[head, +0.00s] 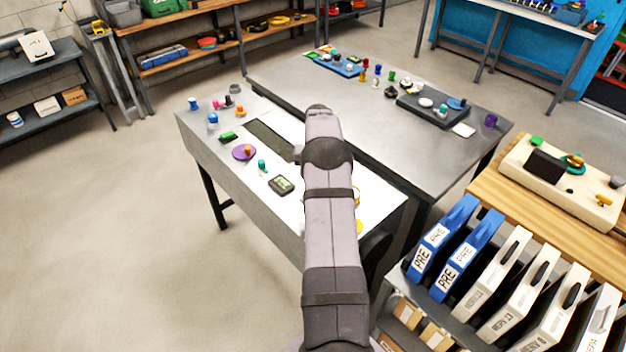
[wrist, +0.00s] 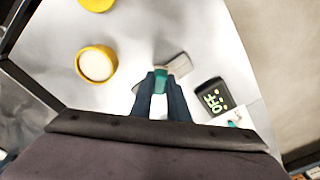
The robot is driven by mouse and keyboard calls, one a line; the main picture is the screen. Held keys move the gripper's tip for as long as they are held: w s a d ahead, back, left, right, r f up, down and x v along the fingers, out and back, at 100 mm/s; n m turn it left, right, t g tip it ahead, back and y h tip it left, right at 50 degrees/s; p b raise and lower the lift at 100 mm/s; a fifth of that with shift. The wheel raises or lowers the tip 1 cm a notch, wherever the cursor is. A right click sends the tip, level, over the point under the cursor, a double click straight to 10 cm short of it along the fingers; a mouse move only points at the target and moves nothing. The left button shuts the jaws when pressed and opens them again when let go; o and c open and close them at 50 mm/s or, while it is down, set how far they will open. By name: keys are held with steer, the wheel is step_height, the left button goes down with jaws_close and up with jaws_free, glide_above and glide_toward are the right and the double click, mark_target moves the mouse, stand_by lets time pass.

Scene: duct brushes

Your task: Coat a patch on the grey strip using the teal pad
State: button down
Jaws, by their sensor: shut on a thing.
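My gripper (wrist: 160,76) is shut on the teal pad (wrist: 160,85), which shows between the dark fingers in the wrist view. The pad's lower end is close to a small grey flat piece (wrist: 180,64) on the white tabletop. I cannot tell whether they touch. In the head view a long dark grey strip (head: 272,141) lies on the near table, left of my arm. I cannot tell whether the small grey piece belongs to it. My arm hides the gripper and the pad in the head view.
A black device with green display (wrist: 214,96) lies right of the fingers; it also shows in the head view (head: 280,185). A yellow-rimmed round pot (wrist: 96,64) stands left. A teal item (head: 262,165) and a purple dish (head: 243,153) stand near the strip.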

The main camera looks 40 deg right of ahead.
steer(key=shift+s, duration=0.45)
steer(key=shift+d+f, duration=0.1)
steer(key=shift+d, duration=0.55)
steer(key=shift+w+b, duration=0.35)
steer(key=shift+w, duration=1.65)
